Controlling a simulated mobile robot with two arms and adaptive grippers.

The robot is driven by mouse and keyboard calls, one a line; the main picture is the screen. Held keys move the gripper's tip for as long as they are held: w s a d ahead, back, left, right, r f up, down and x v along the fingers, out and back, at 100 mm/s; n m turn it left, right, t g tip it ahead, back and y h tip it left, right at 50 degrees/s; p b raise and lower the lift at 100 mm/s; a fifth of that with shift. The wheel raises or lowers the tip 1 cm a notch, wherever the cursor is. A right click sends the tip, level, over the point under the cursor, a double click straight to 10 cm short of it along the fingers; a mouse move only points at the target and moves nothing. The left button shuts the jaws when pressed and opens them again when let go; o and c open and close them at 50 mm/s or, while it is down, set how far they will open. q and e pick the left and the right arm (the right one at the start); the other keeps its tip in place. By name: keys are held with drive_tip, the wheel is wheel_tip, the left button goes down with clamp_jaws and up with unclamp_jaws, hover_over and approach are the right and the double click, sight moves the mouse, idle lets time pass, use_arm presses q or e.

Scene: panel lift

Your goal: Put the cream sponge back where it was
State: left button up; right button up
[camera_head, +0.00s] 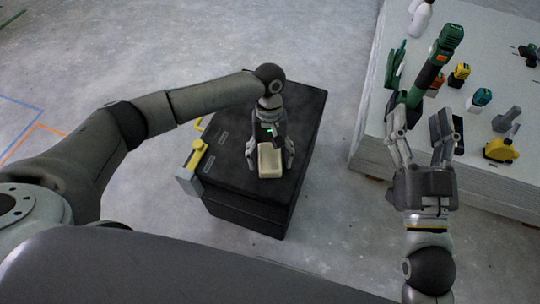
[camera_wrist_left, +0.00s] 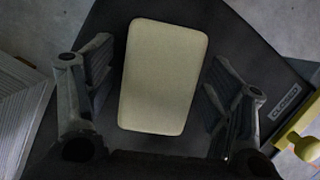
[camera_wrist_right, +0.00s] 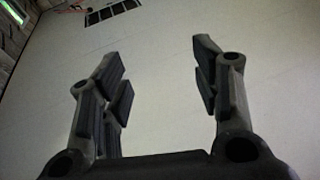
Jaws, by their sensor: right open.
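The cream sponge (camera_head: 270,160) lies on top of the black box (camera_head: 235,188). My left gripper (camera_head: 269,150) is over it, fingers pointing down on both sides. In the left wrist view the sponge (camera_wrist_left: 163,77) is between the fingers, with narrow gaps beside it, so the left gripper (camera_wrist_left: 160,88) is open around it. My right gripper (camera_head: 421,138) is open and empty near the left part of the pale table. In the right wrist view its fingers (camera_wrist_right: 163,80) are wide apart with only a pale surface between them.
The pale table (camera_head: 467,183) at the right holds a tall green and black tool (camera_head: 430,75), a yellow tool (camera_head: 500,151) and several others. A yellow and grey fixture (camera_head: 193,160) is on the black box's left side. Bare floor separates box and table.

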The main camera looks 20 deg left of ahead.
sight(270, 157)
idle(0.3)
